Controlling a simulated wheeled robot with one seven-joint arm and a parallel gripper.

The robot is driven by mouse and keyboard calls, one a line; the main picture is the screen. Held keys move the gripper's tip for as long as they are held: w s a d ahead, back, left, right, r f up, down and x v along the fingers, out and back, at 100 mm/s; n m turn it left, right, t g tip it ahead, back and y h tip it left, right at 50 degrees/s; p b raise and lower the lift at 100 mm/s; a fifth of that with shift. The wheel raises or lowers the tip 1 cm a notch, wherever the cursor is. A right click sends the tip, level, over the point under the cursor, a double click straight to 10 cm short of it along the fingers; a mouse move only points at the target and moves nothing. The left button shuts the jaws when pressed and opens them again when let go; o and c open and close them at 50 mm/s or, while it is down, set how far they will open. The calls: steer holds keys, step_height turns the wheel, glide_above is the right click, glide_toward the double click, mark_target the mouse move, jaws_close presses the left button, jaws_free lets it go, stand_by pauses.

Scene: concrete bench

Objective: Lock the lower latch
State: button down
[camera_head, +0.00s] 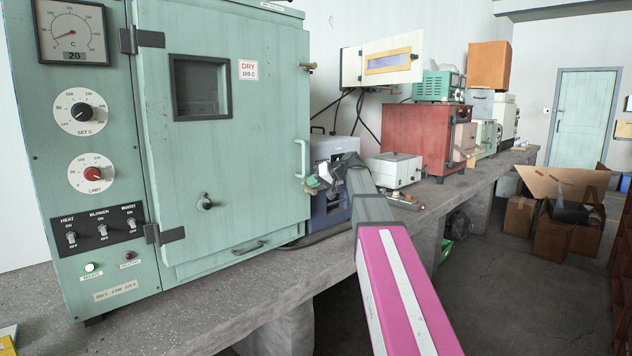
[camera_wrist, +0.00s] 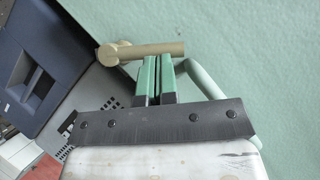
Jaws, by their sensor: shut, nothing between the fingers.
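The pale green oven door (camera_head: 235,150) is closed against its cabinet. The lower latch (camera_wrist: 140,50), a brass bar with a round knob at one end, shows in the wrist view just beyond my fingertips. In the head view it is mostly hidden by my gripper (camera_head: 320,184). My gripper (camera_wrist: 157,62) is shut with nothing between its green fingers, and the tips are at the bar's side, touching or almost touching it. The upper latch (camera_head: 306,66) is a small brass piece at the door's upper right edge.
The door handle (camera_head: 302,158), a pale tube, stands close to my fingers; it also shows in the wrist view (camera_wrist: 205,80). A blue-grey machine (camera_head: 330,212) stands just right of the oven. The concrete bench (camera_head: 220,310) runs below, with a white box (camera_head: 397,172) farther back.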

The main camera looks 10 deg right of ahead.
steer(key=shift+s+a+f+n+t+h, duration=0.4)
steer(key=shift+a+f+n+t+h, duration=0.2)
steer(key=shift+n+h, duration=0.45)
steer(key=shift+s+a+f+n+t+h, duration=0.4)
steer(key=shift+f+n+t+h, duration=0.25)
steer(key=shift+n+h, duration=0.35)
steer(key=v, duration=1)
steer(key=shift+s+r, duration=0.2)
steer(key=shift+r, duration=0.05)
steer(key=shift+f, duration=0.1)
